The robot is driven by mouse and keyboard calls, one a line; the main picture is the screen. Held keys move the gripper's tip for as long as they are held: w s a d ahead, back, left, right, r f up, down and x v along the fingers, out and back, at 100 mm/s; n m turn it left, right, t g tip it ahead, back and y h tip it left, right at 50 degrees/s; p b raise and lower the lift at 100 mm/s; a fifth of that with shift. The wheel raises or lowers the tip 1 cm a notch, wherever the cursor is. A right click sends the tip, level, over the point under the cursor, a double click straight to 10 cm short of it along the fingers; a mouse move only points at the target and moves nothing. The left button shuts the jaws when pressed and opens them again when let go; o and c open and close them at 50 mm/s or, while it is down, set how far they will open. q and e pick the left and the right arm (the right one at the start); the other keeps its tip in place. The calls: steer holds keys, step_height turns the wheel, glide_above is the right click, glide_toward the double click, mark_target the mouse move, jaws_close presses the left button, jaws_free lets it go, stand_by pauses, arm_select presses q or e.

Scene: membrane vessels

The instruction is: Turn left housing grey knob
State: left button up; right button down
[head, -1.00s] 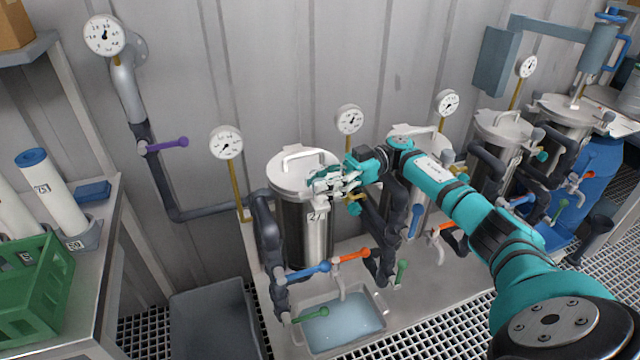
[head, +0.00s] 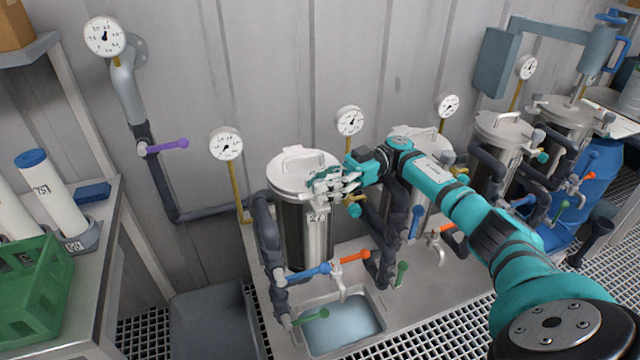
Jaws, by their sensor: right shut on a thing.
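The left housing (head: 305,235) is a steel cylinder with a round lid (head: 290,178) and a lid handle, standing left of centre. My right gripper (head: 322,184) is at the front right edge of its lid, with its arm coming in from the right. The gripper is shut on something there. That fits the place of the grey knob, but the fingers hide the knob, so its angle cannot be told. My left gripper is not in view.
Dark pipes with a blue lever (head: 308,272), an orange lever (head: 352,257) and a green lever (head: 311,316) stand in front of the housing. A water-filled basin (head: 378,340) is below. More housings stand to the right. A bench with a green crate (head: 30,295) is at left.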

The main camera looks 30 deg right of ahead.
steer(key=c, duration=0.9)
jaws_free()
steer(key=shift+d, duration=0.1)
steer(key=shift+c, duration=0.2)
steer(key=shift+r, duration=0.1)
step_height(320, 180, up, 10)
steer(key=shift+f, duration=0.1)
